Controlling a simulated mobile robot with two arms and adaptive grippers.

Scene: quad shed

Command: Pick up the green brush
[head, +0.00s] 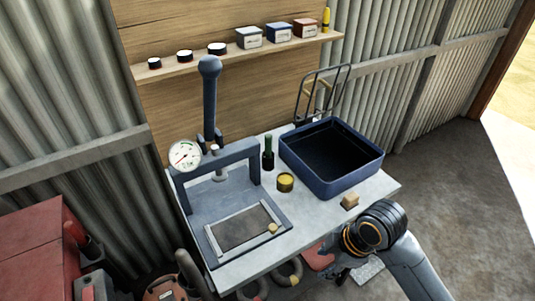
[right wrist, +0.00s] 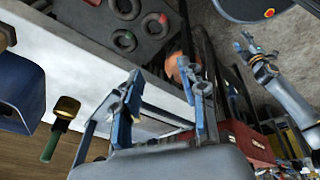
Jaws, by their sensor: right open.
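The green brush (head: 268,153) stands upright on the workbench, between the press and the blue tray. It has a green upper part and a dark lower part.
A yellow tin (head: 285,183) stands just in front of the brush. The blue tray (head: 367,176) is to its right, the press (head: 213,167) to its left. A small wooden block (head: 350,200) lies near the front edge. A shelf (head: 250,50) hangs behind.

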